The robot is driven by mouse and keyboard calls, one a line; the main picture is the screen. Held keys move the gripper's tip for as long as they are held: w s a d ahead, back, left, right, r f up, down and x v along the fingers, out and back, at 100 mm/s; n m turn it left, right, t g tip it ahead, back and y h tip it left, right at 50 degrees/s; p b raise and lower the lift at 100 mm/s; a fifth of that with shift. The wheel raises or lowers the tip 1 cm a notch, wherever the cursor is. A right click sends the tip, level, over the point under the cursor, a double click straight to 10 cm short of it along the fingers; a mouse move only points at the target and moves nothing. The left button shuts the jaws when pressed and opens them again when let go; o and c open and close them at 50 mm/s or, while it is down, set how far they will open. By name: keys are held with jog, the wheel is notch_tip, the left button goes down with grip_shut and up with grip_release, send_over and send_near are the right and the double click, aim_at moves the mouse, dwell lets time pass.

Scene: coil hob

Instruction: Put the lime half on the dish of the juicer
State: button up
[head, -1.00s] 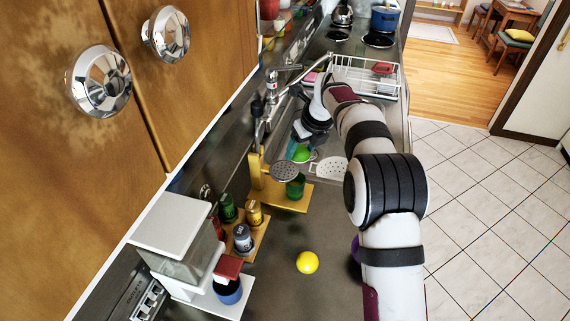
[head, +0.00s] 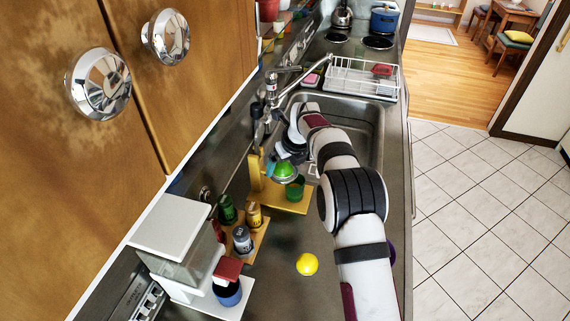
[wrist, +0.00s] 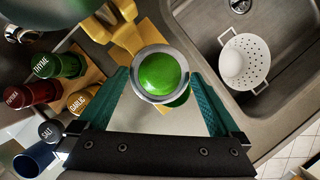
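The lime half (wrist: 162,74) is a green dome, round side up, over the grey dish (wrist: 136,88) of the juicer. In the head view the lime half (head: 284,170) also shows at the dish (head: 287,180). Whether it rests fully flat is hard to tell. The juicer has a yellow stand (head: 256,182) and a green glass (head: 295,188) below the dish. My gripper (wrist: 161,78) has its teal fingers on either side of the lime half, with a narrow gap showing between them and the dome.
A yellow ball-like fruit (head: 307,264) lies on the counter in front. A spice rack with several jars (head: 242,240) stands left of it. A white colander (wrist: 245,62) sits at the sink (wrist: 205,22). A dish rack (head: 362,78) and the faucet (head: 271,88) are behind.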

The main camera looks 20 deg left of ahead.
jog(key=v, duration=1.2)
jog(key=s+d+r+n+g, duration=0.1)
jog(key=s+d+r+n, duration=0.5)
jog(key=s+d, duration=0.5)
jog(key=s+d+f+n, duration=0.2)
jog(key=s+n, duration=0.3)
jog(key=s, duration=0.4)
jog(key=s+d+f+n+g+h, duration=0.1)
jog(key=s+d+n, duration=0.3)
jog(key=s, duration=0.6)
jog(key=s+d+f+n+g, duration=0.1)
jog(key=s+d+f+n, duration=0.2)
jog(key=s+n, duration=0.3)
jog(key=s, duration=0.3)
jog(key=shift+s+d, duration=0.25)
jog(key=shift+s, duration=0.1)
